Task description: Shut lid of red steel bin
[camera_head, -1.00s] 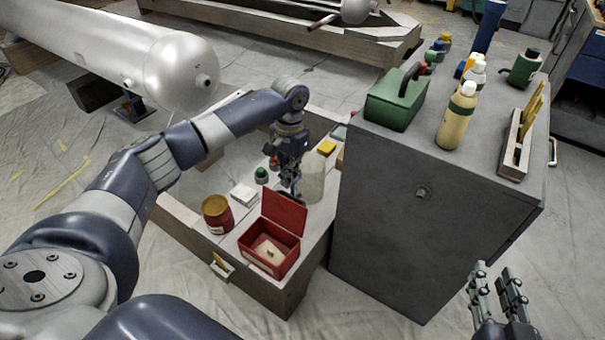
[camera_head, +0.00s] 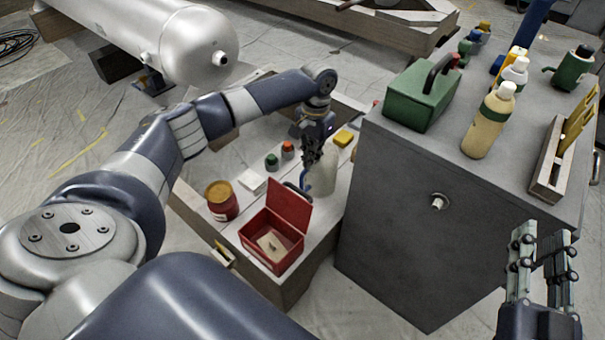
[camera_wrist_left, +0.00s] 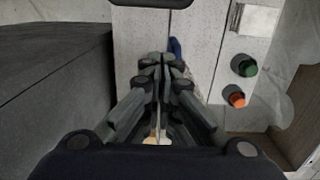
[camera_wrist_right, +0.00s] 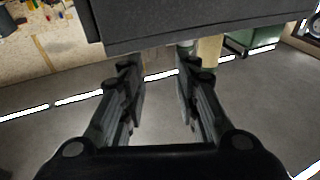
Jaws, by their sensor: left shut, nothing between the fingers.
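The red steel bin (camera_head: 270,246) stands on the low wooden bench at its front end. Its lid (camera_head: 290,208) is open, raised upright at the bin's back edge. A small pale item lies inside the bin. My left gripper (camera_head: 309,160) is shut and empty, pointing down above the bench behind the raised lid, apart from it. In the left wrist view its closed fingers (camera_wrist_left: 160,66) hang over the bench boards. My right gripper (camera_head: 540,236) is open and empty at the lower right, beside the grey cabinet; its spread fingers also show in the right wrist view (camera_wrist_right: 160,70).
A dark yellow-topped red can (camera_head: 221,201) stands left of the bin. The tall grey cabinet (camera_head: 430,240) bounds the right side, with a green toolbox and bottles on top.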

